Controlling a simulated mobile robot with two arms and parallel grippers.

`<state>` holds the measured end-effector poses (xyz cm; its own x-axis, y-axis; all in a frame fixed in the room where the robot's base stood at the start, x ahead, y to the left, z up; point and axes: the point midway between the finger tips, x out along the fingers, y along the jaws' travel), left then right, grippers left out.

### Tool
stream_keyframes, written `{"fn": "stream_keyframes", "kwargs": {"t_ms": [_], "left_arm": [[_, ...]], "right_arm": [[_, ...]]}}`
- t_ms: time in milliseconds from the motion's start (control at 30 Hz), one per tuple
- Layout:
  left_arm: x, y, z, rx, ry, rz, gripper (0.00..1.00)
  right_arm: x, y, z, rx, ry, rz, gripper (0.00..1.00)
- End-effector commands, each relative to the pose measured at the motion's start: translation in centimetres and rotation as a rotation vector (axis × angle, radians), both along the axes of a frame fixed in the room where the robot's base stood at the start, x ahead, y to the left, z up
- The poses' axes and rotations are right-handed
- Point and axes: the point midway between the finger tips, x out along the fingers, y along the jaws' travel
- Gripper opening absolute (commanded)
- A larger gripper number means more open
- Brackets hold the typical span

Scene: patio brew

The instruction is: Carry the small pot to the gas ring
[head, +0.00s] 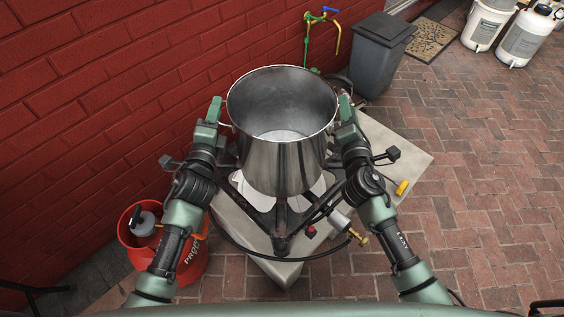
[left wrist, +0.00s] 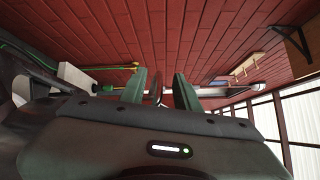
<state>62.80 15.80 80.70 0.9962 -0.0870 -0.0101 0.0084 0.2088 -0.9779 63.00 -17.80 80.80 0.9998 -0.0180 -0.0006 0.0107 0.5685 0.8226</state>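The small pot (head: 281,150) is a shiny, empty-looking steel pot, standing upright over the gas ring (head: 282,238), a dark metal frame on a pale slab. I cannot tell whether its base touches the frame. My left gripper (head: 213,110) is at the pot's left side by its handle. In the left wrist view its two green fingers (left wrist: 160,92) stand apart, with a thin dark strip between them that touches neither. My right gripper (head: 346,108) is at the pot's right side; its grip on the handle there is hidden.
An orange gas bucket or cylinder (head: 190,250) stands left of the slab (head: 395,145). A black hose and a brass valve (head: 358,237) are in front. A grey bin (head: 380,55) and a tap (head: 325,18) are behind, by the red wall (head: 110,90).

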Motion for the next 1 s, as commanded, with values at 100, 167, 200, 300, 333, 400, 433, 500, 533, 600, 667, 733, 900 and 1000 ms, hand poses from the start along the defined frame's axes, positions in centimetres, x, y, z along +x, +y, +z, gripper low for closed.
{"fn": "stream_keyframes", "kwargs": {"t_ms": [100,167,200,300,333,400,433,500,533,600,667,733,900,1000], "left_arm": [[-1.4,0.1,-0.1,0.000,0.002,-0.001,0.32],[-2.5,0.2,-0.1,0.000,0.003,0.000,0.32],[-3.4,0.3,-0.2,0.000,0.004,0.000,0.32],[-5.7,0.5,-0.1,-0.001,0.004,0.000,0.32],[-6.3,0.6,-0.2,-0.001,0.005,0.000,0.32],[-7.7,0.7,-0.1,-0.001,0.004,0.001,0.32],[-8.3,0.8,-0.1,-0.001,0.004,0.001,0.32],[-9.5,0.9,0.0,-0.001,0.004,0.002,0.32],[-9.9,0.9,0.0,-0.001,0.004,0.002,0.32],[-10.7,0.9,0.0,-0.001,0.003,0.001,0.32],[-11.2,1.0,0.1,-0.001,0.001,0.000,0.32],[-11.6,1.0,0.1,-0.001,0.001,0.001,0.32],[-11.8,1.1,0.1,0.000,0.000,0.001,0.32],[-11.8,1.1,0.1,0.000,0.000,0.001,0.32]], "right_arm": [[0.0,0.0,0.0,0.000,0.000,0.000,0.32],[0.0,0.0,0.0,0.000,0.000,0.000,0.32],[0.0,0.0,0.0,0.000,0.000,0.000,0.32],[0.0,0.0,0.0,0.001,0.000,0.000,0.32],[0.0,0.0,0.0,0.001,0.000,0.000,0.32],[0.0,0.0,0.0,0.001,0.000,0.000,0.32],[0.0,0.0,0.0,0.001,0.000,0.000,0.32],[0.0,0.0,0.0,0.001,0.000,0.000,0.32],[0.0,0.0,0.0,0.001,0.000,0.000,0.32],[0.0,0.0,0.0,0.001,0.000,0.000,0.32],[0.0,0.0,0.0,0.001,0.000,0.000,0.32],[-0.1,0.0,0.0,0.001,0.000,0.000,0.32],[-1.6,0.0,-0.1,0.001,0.001,0.000,0.32],[-3.6,0.1,-0.2,0.000,0.003,0.001,0.32]]}}
